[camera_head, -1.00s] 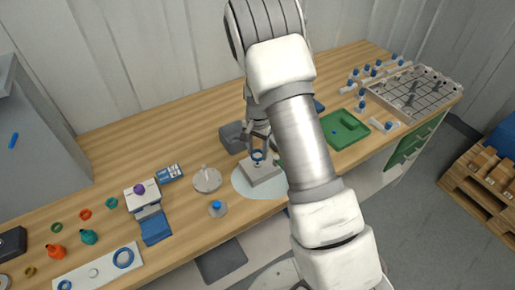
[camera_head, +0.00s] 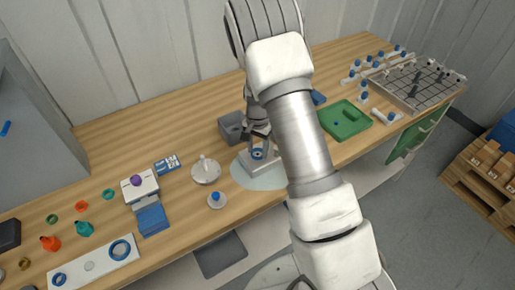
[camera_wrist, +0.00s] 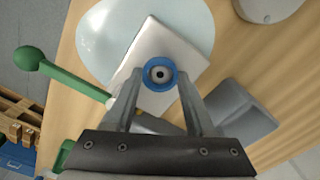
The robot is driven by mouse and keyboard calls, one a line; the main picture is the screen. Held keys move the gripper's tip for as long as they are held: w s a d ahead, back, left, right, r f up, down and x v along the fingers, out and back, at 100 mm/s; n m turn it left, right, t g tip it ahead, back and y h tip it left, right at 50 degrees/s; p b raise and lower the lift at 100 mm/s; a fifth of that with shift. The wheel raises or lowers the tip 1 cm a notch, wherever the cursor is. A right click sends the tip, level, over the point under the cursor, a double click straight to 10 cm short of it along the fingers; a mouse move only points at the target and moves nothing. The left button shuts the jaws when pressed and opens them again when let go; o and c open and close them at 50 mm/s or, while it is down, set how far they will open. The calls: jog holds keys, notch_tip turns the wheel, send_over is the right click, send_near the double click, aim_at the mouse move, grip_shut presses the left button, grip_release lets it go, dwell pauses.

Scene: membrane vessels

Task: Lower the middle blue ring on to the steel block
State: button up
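The middle blue ring (camera_head: 257,154) is between the two fingertips of my gripper (camera_head: 258,142), at the steel block (camera_head: 270,163). In the wrist view, the blue ring (camera_wrist: 159,65) lies over the block's face (camera_wrist: 182,50), with a round grey part with a dark centre inside it. The fingers of my gripper (camera_wrist: 160,78) press on either side of the ring. I cannot tell whether the ring's underside touches the block. The block sits on a pale round mat (camera_head: 240,178).
A grey open box (camera_head: 231,128) stands close behind the block. A white disc with a post (camera_head: 206,171) and a blue-knobbed disc (camera_head: 216,200) stand to the left. A white plate (camera_head: 105,266) holds a large and a small blue ring. A green tray (camera_head: 345,128) is at right.

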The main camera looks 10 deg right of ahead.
jog(key=o, duration=0.5)
jog(key=shift+r, duration=0.1)
notch_tip(320, 180, up, 17)
jog(key=shift+r+b, duration=0.15)
jog(key=shift+b, duration=0.25)
dwell(0.4)
jog(key=s+r+n+t, duration=0.2)
jog(key=s+r+n, duration=0.2)
jog(key=s+r, duration=0.8)
jog(key=s+r+n+t, duration=0.1)
jog(key=s, duration=0.4)
jog(key=s+r+n+t, duration=0.1)
jog(key=s+n, duration=0.1)
jog(key=s, duration=0.3)
jog(key=s+n+t, duration=0.1)
jog(key=s, duration=0.4)
jog(key=shift+r+t, duration=0.3)
jog(key=shift+r, duration=0.1)
